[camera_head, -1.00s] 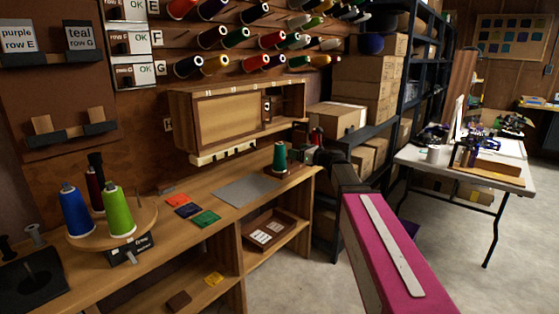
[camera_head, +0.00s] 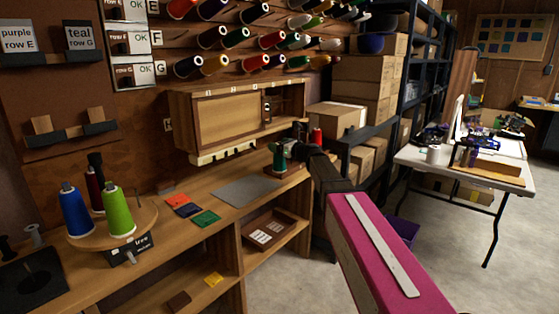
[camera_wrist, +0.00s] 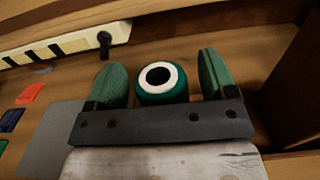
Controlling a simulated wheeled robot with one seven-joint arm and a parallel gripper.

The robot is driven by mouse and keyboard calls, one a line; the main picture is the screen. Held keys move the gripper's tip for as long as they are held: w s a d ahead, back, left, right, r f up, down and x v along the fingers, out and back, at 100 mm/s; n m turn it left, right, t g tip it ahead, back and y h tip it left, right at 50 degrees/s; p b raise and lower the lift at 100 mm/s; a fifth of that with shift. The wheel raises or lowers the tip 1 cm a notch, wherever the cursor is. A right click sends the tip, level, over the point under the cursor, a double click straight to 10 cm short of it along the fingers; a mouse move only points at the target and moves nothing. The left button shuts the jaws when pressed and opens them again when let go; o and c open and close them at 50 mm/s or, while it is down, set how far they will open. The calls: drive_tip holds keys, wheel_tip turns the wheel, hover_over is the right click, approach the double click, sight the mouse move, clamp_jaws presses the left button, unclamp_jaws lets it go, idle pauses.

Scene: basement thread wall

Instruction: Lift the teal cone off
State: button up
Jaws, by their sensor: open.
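The teal cone (camera_head: 279,158) stands upright at the right end of the wooden bench, by the grey mat. In the wrist view the teal cone (camera_wrist: 161,84) shows its white top ring with a dark hole. My gripper (camera_wrist: 161,78) is open, with one green finger pad on each side of the cone and a visible gap at both sides. In the head view my gripper (camera_head: 284,148) is at the cone's upper part, and my wrist partly hides the area to its right.
A grey mat (camera_head: 245,190) and colored cards (camera_head: 188,209) lie left of the cone. A wooden cabinet (camera_head: 222,122) hangs behind. A turntable with a blue cone (camera_head: 75,210) and a green cone (camera_head: 118,211) stands farther left.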

drive_tip(key=shift+c, duration=0.3)
drive_tip(key=c, duration=1.3)
drive_tip(key=shift+o, duration=0.2)
